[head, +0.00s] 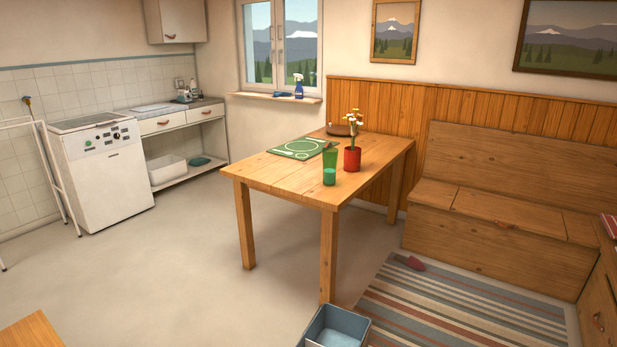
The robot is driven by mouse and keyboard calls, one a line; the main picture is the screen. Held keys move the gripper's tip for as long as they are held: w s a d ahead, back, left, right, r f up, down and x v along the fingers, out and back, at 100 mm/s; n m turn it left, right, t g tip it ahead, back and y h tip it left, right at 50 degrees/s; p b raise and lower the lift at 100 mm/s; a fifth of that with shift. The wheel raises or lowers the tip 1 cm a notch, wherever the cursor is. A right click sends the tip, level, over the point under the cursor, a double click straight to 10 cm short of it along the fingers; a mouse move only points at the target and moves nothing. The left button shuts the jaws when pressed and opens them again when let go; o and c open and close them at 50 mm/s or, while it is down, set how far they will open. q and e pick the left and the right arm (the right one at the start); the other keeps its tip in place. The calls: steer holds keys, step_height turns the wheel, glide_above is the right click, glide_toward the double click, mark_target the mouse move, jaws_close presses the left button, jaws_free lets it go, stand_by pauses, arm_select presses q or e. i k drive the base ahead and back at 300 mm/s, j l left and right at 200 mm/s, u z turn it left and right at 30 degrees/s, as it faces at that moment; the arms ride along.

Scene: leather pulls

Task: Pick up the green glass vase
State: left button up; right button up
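A tall green glass vase (330,160) stands upright on the wooden table (270,177), near the table's front right side. Its lower part looks darker and more teal; I cannot tell whether that is the vase itself or a separate small thing in front of it. A red pot (352,159) with white and yellow flowers stands close to its right, slightly farther back. Neither of my grippers is in view.
A green place mat (297,148) and a brown dish (343,130) lie on the table. A blue-grey bin (337,328) stands on the floor near the front table leg. A wooden bench (490,225) and striped rug (460,310) are at right. The floor left of the table is clear.

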mark_target(330, 156)
steer(key=i+l+u, duration=0.15)
steer(key=u, duration=0.25)
steer(key=i+l+u, duration=0.1)
steer(key=u, duration=0.3)
steer(key=l+u, duration=0.4)
steer(key=i+j, duration=0.05)
steer(key=j, duration=0.05)
